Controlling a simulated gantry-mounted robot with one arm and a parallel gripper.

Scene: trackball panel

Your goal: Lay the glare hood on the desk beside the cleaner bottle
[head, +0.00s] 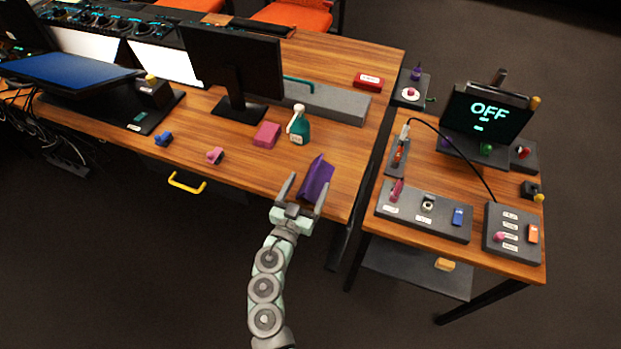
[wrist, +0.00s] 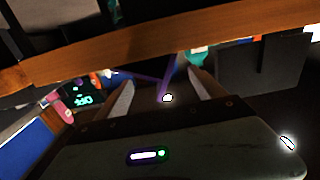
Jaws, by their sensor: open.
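The glare hood is most likely the purple folded piece (head: 315,178) at the front edge of the wooden desk, to the right of and nearer than the cleaner bottle. The teal cleaner bottle (head: 300,130) with a white spray head stands upright on the desk. My gripper (head: 303,194) is open at the desk's front edge, its fingers by the purple piece. In the wrist view a purple strip (wrist: 165,82) shows between the spread fingers, and a teal patch (wrist: 198,55) shows beyond. I cannot tell whether the fingers touch the purple piece.
A pink block (head: 266,135) sits left of the bottle, and a long grey bar (head: 328,103) lies behind it. A black monitor (head: 235,65) stands at back left. The side table (head: 455,180) at right holds control panels and a screen reading OFF. Bare desk lies right of the bottle.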

